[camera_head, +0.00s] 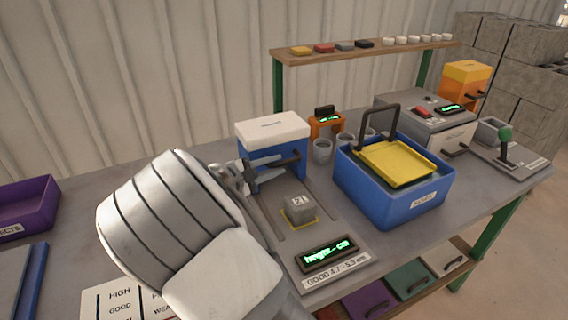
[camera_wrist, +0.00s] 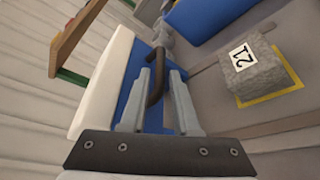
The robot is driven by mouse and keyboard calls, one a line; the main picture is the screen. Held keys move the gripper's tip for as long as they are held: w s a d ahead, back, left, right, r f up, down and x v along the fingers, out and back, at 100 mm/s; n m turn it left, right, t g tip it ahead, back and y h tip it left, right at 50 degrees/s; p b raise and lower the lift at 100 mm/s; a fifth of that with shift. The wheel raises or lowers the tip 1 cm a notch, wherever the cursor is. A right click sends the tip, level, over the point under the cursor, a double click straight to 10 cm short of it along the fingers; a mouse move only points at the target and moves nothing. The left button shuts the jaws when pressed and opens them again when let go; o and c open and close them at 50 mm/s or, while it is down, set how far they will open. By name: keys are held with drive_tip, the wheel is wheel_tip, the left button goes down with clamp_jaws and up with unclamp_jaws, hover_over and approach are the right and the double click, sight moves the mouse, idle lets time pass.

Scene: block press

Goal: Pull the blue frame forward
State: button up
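The blue frame (camera_head: 258,148) has a white top and a dark handle (camera_head: 296,156) on its front, and stands at the back of the bench, left of centre. My gripper (camera_head: 276,167) is at the front of it. In the wrist view the dark handle (camera_wrist: 154,86) lies between my two fingers (camera_wrist: 161,72), nearer the left one. A gap shows beside the right finger, so the gripper looks open around the handle. The frame's blue face also shows in the wrist view (camera_wrist: 132,84), partly hidden by the fingers.
A grey block marked 21 (camera_head: 299,208) sits on a yellow-edged square in front of the frame, between thin rails. A height display (camera_head: 329,253) stands nearer. A blue bin (camera_head: 375,197) with a yellow tray is close on the right. A purple bin (camera_head: 28,205) is far left.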

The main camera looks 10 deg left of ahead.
sight(279, 164)
drive_tip(key=shift+x, duration=1.95)
clamp_jaws()
